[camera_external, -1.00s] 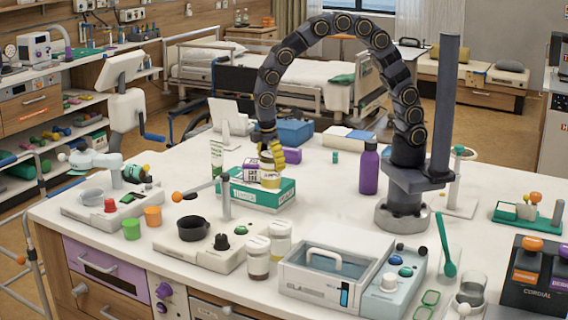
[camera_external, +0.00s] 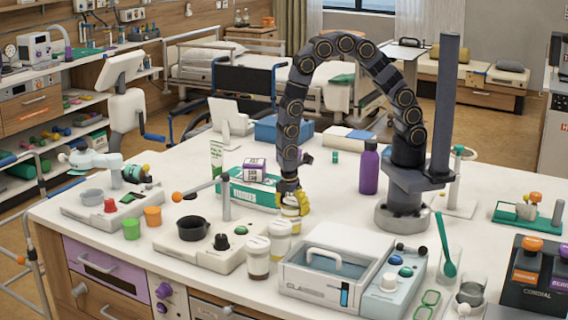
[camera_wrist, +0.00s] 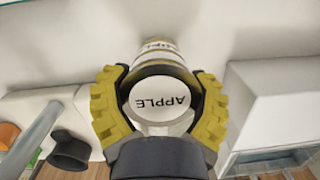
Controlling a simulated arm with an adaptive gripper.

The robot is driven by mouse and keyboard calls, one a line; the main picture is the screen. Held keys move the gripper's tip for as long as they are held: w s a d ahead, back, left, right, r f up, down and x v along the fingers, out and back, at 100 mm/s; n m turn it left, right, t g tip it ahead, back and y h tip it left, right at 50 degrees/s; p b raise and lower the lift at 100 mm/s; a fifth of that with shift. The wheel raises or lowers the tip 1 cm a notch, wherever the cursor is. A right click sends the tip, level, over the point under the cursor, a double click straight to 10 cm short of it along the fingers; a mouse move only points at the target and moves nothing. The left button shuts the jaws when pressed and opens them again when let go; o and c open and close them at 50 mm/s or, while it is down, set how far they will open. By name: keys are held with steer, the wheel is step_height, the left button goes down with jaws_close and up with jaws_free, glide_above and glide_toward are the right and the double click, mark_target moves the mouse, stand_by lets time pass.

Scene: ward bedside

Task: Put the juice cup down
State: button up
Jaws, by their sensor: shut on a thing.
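My gripper (camera_external: 295,203) is shut on the juice cup. In the wrist view the yellow padded fingers (camera_wrist: 159,108) close around both sides of the cup (camera_wrist: 158,98), whose white lid reads APPLE upside down. In the external view the held cup is mostly hidden by the fingers, just behind two lidded jars, one at the front (camera_external: 257,258) and one behind it (camera_external: 281,241). A pale round shape with partly hidden lettering (camera_wrist: 160,45) shows beyond the held cup in the wrist view. I cannot tell whether the held cup touches the table or the jars.
A green and white tissue box (camera_external: 250,197) lies left of the gripper, with a small box (camera_external: 254,168) at its back. A black pot (camera_external: 193,228) stands on a unit at left. A water bath (camera_external: 325,272) stands at front right. Bare table (camera_external: 335,203) lies right of the gripper.

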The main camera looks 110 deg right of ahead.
steer(key=shift+f, duration=0.6)
steer(key=shift+f, duration=0.1)
steer(key=o, duration=1.2)
steer(key=r, duration=0.3)
steer(key=w+r, duration=0.1)
steer(key=r, duration=0.7)
steer(key=shift+w+a, duration=0.2)
steer(key=shift+a, duration=0.15)
steer(key=shift+s+r, duration=0.15)
steer(key=shift+r, duration=0.5)
steer(key=s+r+m, duration=0.2)
steer(key=s+r, duration=0.2)
steer(key=s, duration=0.3)
steer(key=s+a+r+m, duration=0.1)
steer(key=s+r+m, duration=0.1)
steer(key=s+r, duration=0.3)
steer(key=s+a+r+m, duration=0.1)
steer(key=s+r+m, duration=0.2)
steer(key=s, duration=0.6)
steer(key=shift+s+r+g+y, duration=0.3)
steer(key=shift+s+r, duration=0.1)
steer(key=shift+r, duration=0.4)
